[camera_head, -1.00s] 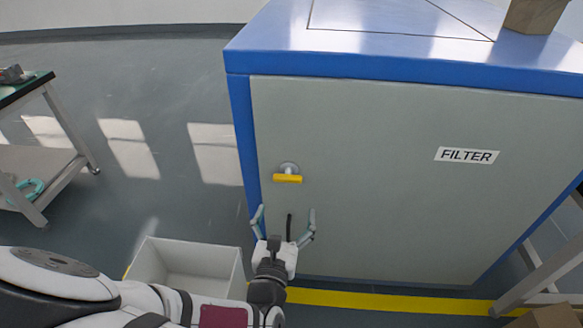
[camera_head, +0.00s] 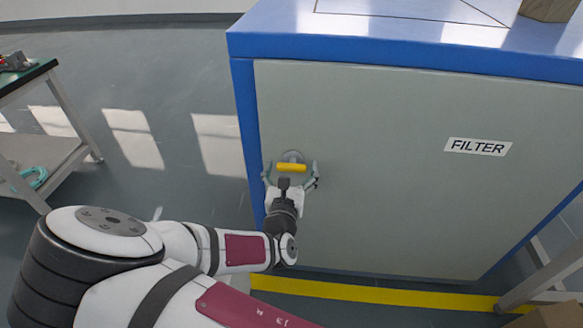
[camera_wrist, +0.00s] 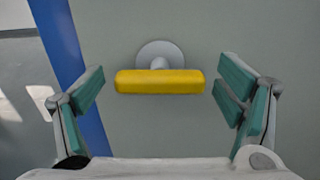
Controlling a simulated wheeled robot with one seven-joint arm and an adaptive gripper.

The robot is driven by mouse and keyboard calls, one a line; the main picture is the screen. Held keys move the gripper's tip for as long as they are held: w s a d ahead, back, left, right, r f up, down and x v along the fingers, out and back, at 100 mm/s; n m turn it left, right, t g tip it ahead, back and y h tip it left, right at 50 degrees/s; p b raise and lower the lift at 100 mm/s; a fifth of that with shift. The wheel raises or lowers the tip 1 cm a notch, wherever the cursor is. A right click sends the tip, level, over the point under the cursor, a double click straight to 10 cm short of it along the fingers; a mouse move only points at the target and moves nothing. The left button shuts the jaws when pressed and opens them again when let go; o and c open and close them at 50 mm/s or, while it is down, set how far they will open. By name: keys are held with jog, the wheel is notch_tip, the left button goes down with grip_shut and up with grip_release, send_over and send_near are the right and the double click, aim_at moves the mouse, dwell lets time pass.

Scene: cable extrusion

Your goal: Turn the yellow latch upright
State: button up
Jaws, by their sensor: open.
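The yellow latch (camera_head: 291,168) lies horizontal on a round grey mount on the cabinet door, near the door's left edge. It also shows in the wrist view (camera_wrist: 160,82), level and centred between the fingers, with the grey mount behind it. My gripper (camera_head: 291,172) is open at the latch, one finger to the left of it and one to the right. In the wrist view the fingers (camera_wrist: 163,88) have teal pads and a gap shows between each finger and the latch's ends. Nothing is held.
The grey cabinet door (camera_head: 380,190) has a blue frame and a FILTER label (camera_head: 478,147). A workbench (camera_head: 55,110) stands at the left and a frame leg (camera_head: 535,285) at the right. Open floor lies left of the cabinet.

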jog(key=shift+w, duration=0.4)
jog(key=c, duration=1.2)
jog(key=shift+o, duration=0.2)
